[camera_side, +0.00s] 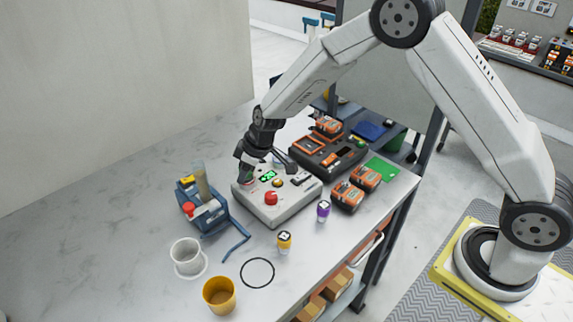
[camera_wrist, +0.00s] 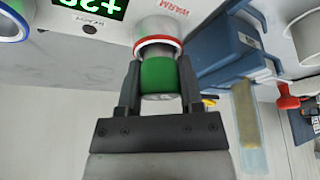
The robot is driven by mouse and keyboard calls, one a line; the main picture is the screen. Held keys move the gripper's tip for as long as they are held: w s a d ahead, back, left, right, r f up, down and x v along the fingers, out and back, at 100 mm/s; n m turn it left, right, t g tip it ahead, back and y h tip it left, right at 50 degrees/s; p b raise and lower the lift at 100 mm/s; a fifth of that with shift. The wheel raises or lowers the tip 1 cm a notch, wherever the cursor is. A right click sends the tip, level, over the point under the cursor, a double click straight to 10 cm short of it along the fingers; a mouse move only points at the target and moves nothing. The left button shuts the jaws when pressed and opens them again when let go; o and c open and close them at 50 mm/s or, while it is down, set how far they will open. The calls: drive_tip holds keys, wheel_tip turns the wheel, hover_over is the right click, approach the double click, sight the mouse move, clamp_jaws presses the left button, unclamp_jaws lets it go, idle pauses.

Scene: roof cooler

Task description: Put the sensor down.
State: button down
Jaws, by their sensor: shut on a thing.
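My gripper (camera_wrist: 157,82) is shut on a green cylinder, which I take to be the sensor (camera_wrist: 158,73). In the wrist view the green cylinder is between the two fingers, at a red-ringed white round well (camera_wrist: 158,42) marked WARM. I cannot tell how far it reaches into the well. In the side view my gripper (camera_side: 246,170) is at the upper left of a light grey control box (camera_side: 290,207), pointing down; the sensor is mostly hidden there. The box has a green display (camera_side: 267,176) and a red knob (camera_side: 271,198). A blue-ringed well (camera_wrist: 12,22) shows in the wrist view.
A blue stand (camera_side: 208,215) is left of the box. A yellow vial (camera_side: 284,242) and a purple vial (camera_side: 322,211) stand in front. A white cup (camera_side: 187,257) and an orange cup (camera_side: 220,296) are nearer. Orange-black batteries (camera_side: 348,196) are right. A circle outline on the table is empty.

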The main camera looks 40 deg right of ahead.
drive_tip(key=shift+f, duration=0.2)
drive_tip(key=shift+s+f, duration=0.15)
drive_tip(key=shift+f, duration=0.15)
drive_tip(key=shift+c, duration=1.2)
unclamp_jaws()
drive_tip(key=shift+s+f, duration=0.1)
drive_tip(key=shift+a, duration=0.1)
drive_tip(key=shift+r, duration=0.6)
drive_tip(key=v, duration=1.2)
drive_tip(key=shift+r, duration=0.15)
